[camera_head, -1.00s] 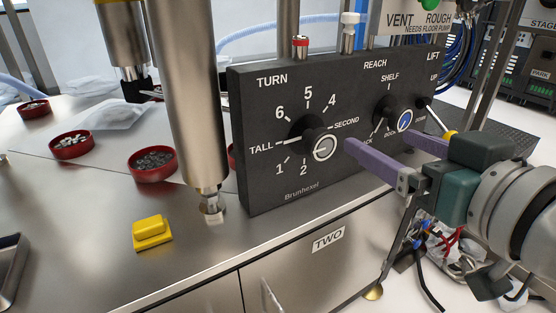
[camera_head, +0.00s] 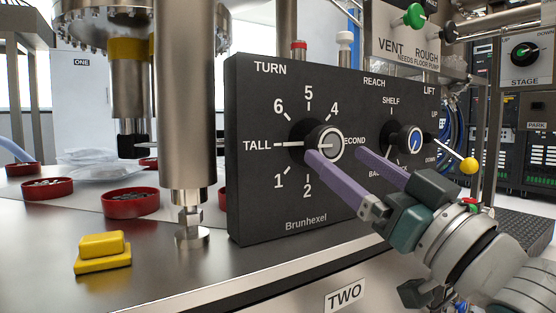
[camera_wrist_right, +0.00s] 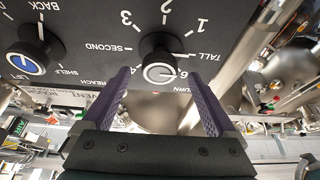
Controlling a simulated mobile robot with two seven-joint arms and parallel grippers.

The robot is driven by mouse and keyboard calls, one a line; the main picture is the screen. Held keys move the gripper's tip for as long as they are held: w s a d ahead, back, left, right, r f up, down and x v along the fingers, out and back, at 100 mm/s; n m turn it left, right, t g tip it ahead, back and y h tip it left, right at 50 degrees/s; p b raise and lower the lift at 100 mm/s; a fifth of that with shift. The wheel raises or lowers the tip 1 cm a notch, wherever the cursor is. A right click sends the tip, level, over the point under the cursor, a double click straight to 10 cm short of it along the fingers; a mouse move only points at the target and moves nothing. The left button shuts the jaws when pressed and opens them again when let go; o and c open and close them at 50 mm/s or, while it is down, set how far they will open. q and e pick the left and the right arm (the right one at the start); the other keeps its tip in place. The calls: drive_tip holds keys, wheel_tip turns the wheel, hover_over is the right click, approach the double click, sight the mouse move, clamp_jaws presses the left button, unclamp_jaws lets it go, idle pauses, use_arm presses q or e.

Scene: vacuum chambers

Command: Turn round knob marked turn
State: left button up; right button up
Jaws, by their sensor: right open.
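The round black knob (camera_head: 326,142) under the word TURN is on the upright black Brunhexel panel (camera_head: 262,205). Its face is grey with a light ring, and a white line beside it lies toward TALL. The knob also shows in the right wrist view (camera_wrist_right: 158,66). My right gripper (camera_head: 335,154) is open, with two long purple fingers. In the head view one fingertip overlaps the knob's lower left and the other is at its right. In the wrist view the knob lies between the fingertips (camera_wrist_right: 157,73); contact cannot be told. My left gripper is not in view.
The REACH knob (camera_head: 406,139), with a blue face, is right of the right finger. A yellow-tipped LIFT lever (camera_head: 467,164) sticks out further right. A steel column (camera_head: 184,90) stands left of the panel. A yellow block (camera_head: 103,251) and red dishes (camera_head: 131,203) are on the bench.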

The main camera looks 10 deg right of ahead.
sight(332, 150)
drive_tip(key=shift+b+x, duration=0.65)
drive_tip(key=shift+x, duration=1.65)
drive_tip(key=c, duration=1.3)
